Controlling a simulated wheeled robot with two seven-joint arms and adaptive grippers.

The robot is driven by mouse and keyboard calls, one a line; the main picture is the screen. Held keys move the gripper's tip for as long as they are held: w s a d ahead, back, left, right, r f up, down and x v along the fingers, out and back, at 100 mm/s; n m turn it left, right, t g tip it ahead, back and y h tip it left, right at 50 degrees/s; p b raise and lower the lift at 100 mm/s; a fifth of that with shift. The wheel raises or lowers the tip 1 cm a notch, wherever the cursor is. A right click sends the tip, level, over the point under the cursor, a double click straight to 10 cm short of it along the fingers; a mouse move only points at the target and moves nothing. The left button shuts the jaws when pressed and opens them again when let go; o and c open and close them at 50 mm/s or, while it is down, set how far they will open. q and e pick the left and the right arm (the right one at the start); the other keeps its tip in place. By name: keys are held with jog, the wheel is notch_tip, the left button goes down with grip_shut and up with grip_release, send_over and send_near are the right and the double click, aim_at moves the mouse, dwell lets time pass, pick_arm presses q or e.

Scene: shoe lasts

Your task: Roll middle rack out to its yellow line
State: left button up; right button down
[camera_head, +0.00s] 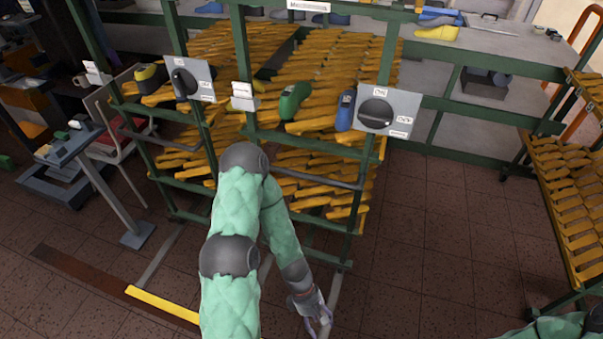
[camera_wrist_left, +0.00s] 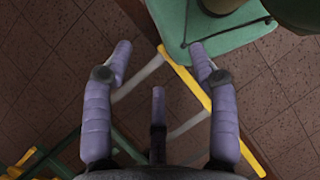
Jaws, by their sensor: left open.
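The green-framed rack (camera_head: 358,212) in the middle holds rows of yellow lasts, with a grey bar (camera_head: 318,181) across its front. A yellow line (camera_head: 165,305) lies on the floor in front of the racks; it also shows in the left wrist view (camera_wrist_left: 191,80). My left arm hides part of the floor and of the rack front. My left gripper (camera_head: 322,322) is low over the floor in front of the rack, open and empty, apart from the grey bar. In the left wrist view its fingers (camera_wrist_left: 160,62) are spread above the floor. My right gripper is out of view.
Another rack bay with a grey bar (camera_head: 160,142) adjoins on the left. A rack of yellow lasts (camera_head: 568,195) stands at the right. A chair (camera_head: 125,115) and a small stand (camera_head: 75,140) are at the left.

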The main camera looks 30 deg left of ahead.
pick_arm(q)
jog(key=w+a+r+n+t+h+p, duration=0.3)
jog(key=w+r+n, duration=0.4)
jog(key=n, duration=0.6)
jog(key=n+t+y+p, duration=0.3)
jog(key=n+t+y, duration=0.4)
jog(key=n+t, duration=1.15)
send_near(300, 177)
notch_tip(300, 177, up, 2)
jog(key=n+g, duration=0.4)
jog(key=b+x, duration=0.1)
jog(key=x, duration=0.6)
jog(key=a+b+x, duration=0.1)
jog(key=x, duration=0.3)
jog(key=shift+w+r+b, duration=0.15)
jog(key=shift+r+b, duration=0.15)
jog(key=shift+r, duration=0.05)
grip_shut()
